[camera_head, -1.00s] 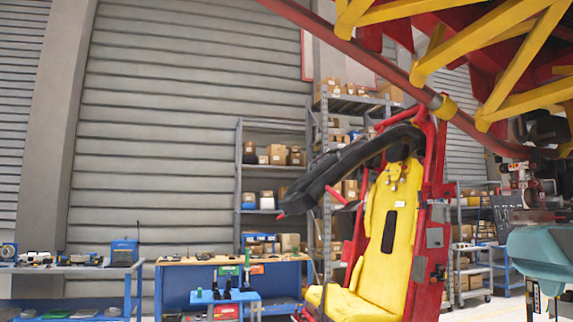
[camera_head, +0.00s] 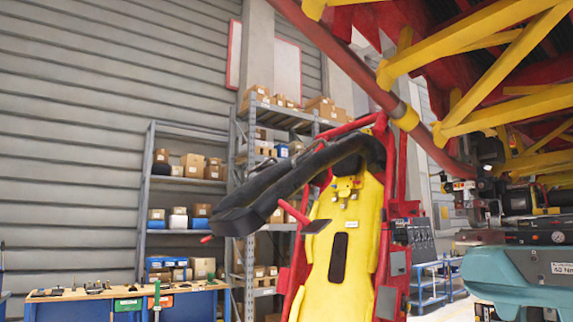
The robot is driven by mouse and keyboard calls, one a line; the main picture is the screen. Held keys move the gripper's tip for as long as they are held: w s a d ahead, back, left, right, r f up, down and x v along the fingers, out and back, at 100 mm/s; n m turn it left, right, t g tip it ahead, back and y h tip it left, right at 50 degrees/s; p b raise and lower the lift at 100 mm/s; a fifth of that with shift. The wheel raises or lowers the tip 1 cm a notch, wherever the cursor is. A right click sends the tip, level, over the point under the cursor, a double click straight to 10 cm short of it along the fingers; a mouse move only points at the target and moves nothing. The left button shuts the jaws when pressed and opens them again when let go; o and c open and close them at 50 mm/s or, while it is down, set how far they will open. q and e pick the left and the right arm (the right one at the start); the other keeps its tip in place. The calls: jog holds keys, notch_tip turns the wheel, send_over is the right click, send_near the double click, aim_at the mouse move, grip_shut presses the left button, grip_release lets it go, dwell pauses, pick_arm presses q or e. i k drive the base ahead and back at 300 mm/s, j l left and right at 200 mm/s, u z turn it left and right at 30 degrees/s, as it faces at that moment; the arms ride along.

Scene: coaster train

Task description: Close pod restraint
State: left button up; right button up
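The pod is a yellow seat (camera_head: 338,250) in a red frame (camera_head: 391,200), right of centre. Its black padded restraint (camera_head: 290,185) is raised. It is hinged near the seat's top and reaches out to the left, well above the seat. A short red handle (camera_head: 293,212) sticks out from under it, and a red tip (camera_head: 207,239) shows at its far left end. The lower part of the seat is cut off by the frame's bottom edge. Neither of my grippers is in view.
A red and yellow track structure (camera_head: 480,75) hangs overhead at the upper right. A teal machine (camera_head: 525,275) stands at the lower right. Shelves with boxes (camera_head: 187,200) stand behind, and a workbench (camera_head: 130,296) is at the lower left.

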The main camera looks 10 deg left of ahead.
aim_at(270, 189)
jog(key=i+j, duration=0.25)
jog(key=j, duration=0.15)
jog(key=i+j, duration=0.25)
jog(key=j, duration=0.2)
jog(key=i+j, duration=0.25)
jog(key=j, duration=0.15)
jog(key=i+j, duration=0.25)
jog(key=j, duration=0.15)
jog(key=k+u, duration=0.05)
